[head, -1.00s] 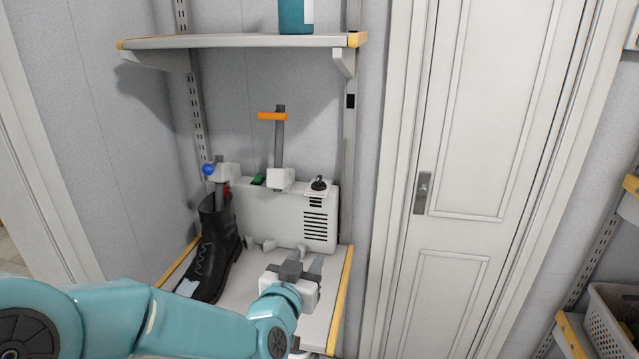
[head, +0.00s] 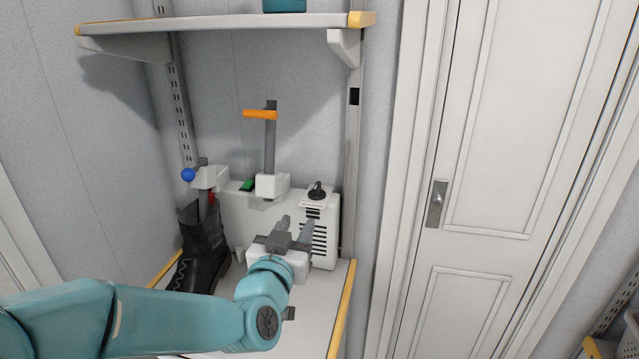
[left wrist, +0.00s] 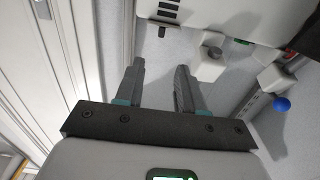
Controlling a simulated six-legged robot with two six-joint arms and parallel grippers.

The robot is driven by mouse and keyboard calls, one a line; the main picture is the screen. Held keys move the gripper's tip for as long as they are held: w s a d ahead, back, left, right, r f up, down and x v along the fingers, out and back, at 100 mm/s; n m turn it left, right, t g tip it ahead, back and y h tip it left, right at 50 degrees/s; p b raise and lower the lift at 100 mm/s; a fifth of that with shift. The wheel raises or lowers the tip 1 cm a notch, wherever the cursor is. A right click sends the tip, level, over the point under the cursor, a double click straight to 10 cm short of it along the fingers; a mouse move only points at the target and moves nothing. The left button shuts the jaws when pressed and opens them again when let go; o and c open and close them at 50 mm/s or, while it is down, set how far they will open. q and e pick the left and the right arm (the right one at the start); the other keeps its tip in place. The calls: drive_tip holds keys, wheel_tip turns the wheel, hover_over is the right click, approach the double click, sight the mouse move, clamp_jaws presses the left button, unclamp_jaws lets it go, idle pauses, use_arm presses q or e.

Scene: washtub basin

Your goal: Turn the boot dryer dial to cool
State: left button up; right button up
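The white boot dryer (head: 318,232) stands on the lower shelf against the wall, with dark vent slots on its front right. Its black dial (head: 317,191) is on the top right, with a pale label in front of it; I cannot read the setting. My left gripper (head: 296,224) is open and empty in front of the dryer, below and slightly left of the dial. In the left wrist view its two fingers (left wrist: 157,88) stand apart with nothing between them, and the dryer body (left wrist: 205,18) shows above. My right gripper is not in view.
A black boot (head: 203,250) stands at the dryer's left, below a blue knob (head: 188,174). An upright post with an orange bar (head: 260,114) rises mid-dryer, near a green switch (head: 248,185). An upper shelf (head: 220,41) hangs above. A closed white door (head: 490,160) is at right.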

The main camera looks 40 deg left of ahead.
sight(315, 188)
use_arm(q)
drive_tip(key=p+x, duration=1.1)
drive_tip(key=x, duration=0.4)
drive_tip(key=shift+a, duration=0.15)
drive_tip(key=shift+w+a+f, duration=0.1)
drive_tip(key=shift+w+a, duration=0.05)
drive_tip(key=shift+w, duration=0.35)
drive_tip(key=shift+s, duration=0.1)
drive_tip(key=shift+c, duration=0.9)
clamp_jaws()
